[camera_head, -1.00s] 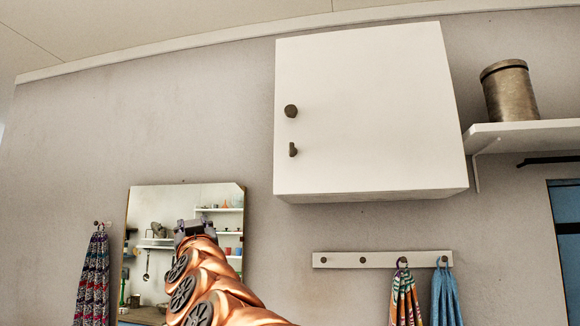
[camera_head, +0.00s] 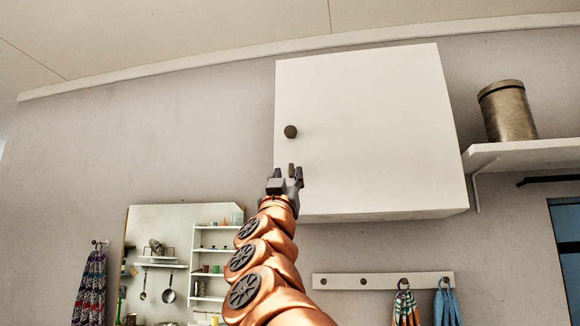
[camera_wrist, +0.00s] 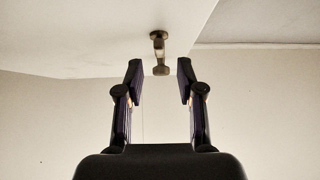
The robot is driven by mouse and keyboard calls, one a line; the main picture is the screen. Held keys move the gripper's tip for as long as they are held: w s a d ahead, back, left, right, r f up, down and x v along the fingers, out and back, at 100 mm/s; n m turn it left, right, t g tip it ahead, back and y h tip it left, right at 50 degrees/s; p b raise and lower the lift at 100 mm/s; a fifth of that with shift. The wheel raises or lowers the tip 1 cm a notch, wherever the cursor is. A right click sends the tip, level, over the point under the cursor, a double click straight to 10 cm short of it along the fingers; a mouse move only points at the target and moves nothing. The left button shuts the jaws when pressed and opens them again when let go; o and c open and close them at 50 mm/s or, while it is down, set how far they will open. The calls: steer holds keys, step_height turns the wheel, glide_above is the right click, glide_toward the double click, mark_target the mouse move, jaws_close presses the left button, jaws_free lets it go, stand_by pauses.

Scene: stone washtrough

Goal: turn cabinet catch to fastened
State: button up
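The white cabinet (camera_head: 370,130) hangs on the wall, with a dark round knob (camera_head: 291,131) near its door's left edge. In the head view my gripper (camera_head: 287,171) is raised in front of the door, below the knob, and largely covers the catch there. In the wrist view the brass-coloured catch (camera_wrist: 158,44) shows on the white surface, just beyond and between my two fingertips, its end (camera_wrist: 161,70) level with them. The fingers are apart with a gap on both sides of the catch. I see no contact. Its exact turn angle is hard to tell.
A shelf (camera_head: 525,152) with a metal canister (camera_head: 507,111) is right of the cabinet. Below are a hook rail (camera_head: 340,281) with cloths and a mirror (camera_head: 140,222). A patterned cloth (camera_head: 90,288) hangs at far left. The wall left of the cabinet is bare.

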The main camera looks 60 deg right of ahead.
mark_target(291, 167)
steer(key=shift+p+x, duration=0.5)
steer(key=shift+x, duration=1.5)
steer(key=shift+c, duration=0.4)
jaws_close()
